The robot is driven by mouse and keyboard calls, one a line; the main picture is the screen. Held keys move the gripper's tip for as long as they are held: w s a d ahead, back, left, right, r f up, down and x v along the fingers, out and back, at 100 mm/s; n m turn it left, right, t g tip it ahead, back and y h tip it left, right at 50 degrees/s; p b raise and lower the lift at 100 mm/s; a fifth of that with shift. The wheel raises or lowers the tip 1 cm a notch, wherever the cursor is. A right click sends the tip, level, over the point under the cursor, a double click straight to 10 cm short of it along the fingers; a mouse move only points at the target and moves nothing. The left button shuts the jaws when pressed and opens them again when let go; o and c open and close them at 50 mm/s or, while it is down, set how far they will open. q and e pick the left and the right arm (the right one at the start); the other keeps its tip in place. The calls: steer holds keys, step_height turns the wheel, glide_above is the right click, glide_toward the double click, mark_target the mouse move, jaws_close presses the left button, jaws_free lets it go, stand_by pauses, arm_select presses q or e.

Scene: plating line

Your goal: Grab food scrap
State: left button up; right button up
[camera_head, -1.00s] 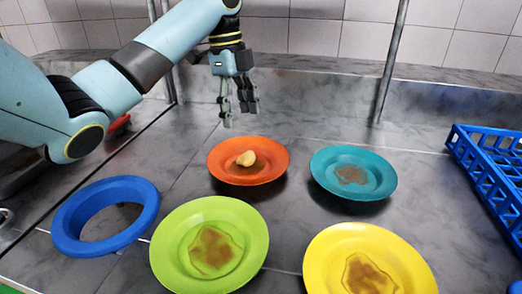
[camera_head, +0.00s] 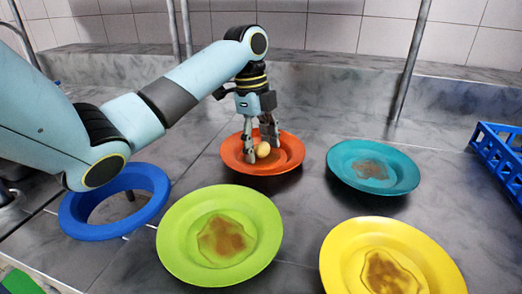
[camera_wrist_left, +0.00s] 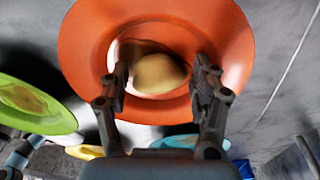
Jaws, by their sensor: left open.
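The food scrap (camera_head: 263,149) is a small pale yellow lump on the orange plate (camera_head: 290,163) in the head view. In the left wrist view the scrap (camera_wrist_left: 157,73) lies on the orange plate (camera_wrist_left: 225,25), just beyond the fingertips. My left gripper (camera_head: 262,152) is over the plate with its fingers pointing down, one on each side of the scrap. The wrist view shows its fingers (camera_wrist_left: 160,80) apart, with a gap to the scrap. My right gripper is in neither view.
A green plate (camera_head: 178,232), a yellow plate (camera_head: 335,255) and a teal plate (camera_head: 345,172) with brown stains stand nearby. A blue ring (camera_head: 78,213) lies at left. A blue rack (camera_head: 490,150) is at the right edge. Tiled wall and metal posts stand behind.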

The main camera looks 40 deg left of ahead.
arm_select(q)
steer(key=c, duration=0.6)
steer(key=shift+r, duration=0.15)
